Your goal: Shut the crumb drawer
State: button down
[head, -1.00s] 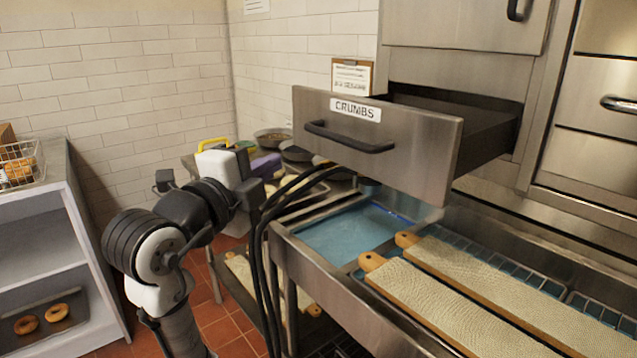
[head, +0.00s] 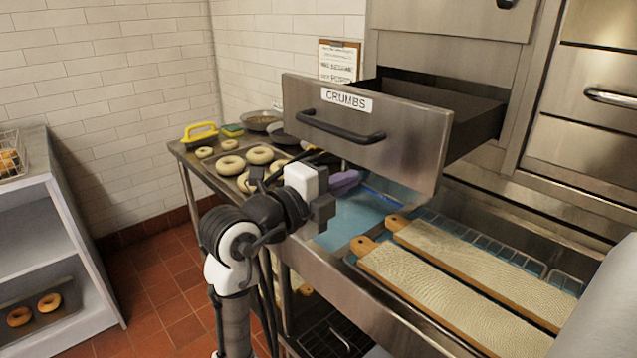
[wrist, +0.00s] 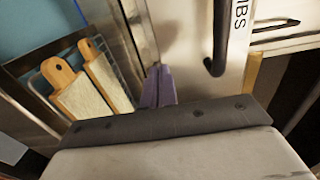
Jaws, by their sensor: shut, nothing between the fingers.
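The crumb drawer (head: 412,150) is a steel drawer labelled CRUMBS. It stands open, pulled well out of the steel unit, with its dark box showing behind the front. Its black bar handle (head: 340,130) runs across the front; the handle (wrist: 218,45) and part of the label also show in the wrist view. My gripper (head: 345,182) has purple fingers, shut and empty. In the head view it shows just below the drawer front's lower edge. In the wrist view the shut fingers (wrist: 158,88) point toward the drawer front's steel; whether they touch it I cannot tell.
Below the drawer is a steel trough with blue water (head: 350,222) and two long cloth-covered boards (head: 455,295). A side table (head: 205,170) with bagels and a yellow-handled tool stands behind my arm. A shelf unit (head: 40,210) is at left. Red floor lies between.

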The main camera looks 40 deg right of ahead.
jog(key=shift+w+d+p, duration=0.2)
jog(key=shift+d+p, duration=0.2)
jog(key=shift+d, duration=1.25)
jog(key=shift+d, duration=0.1)
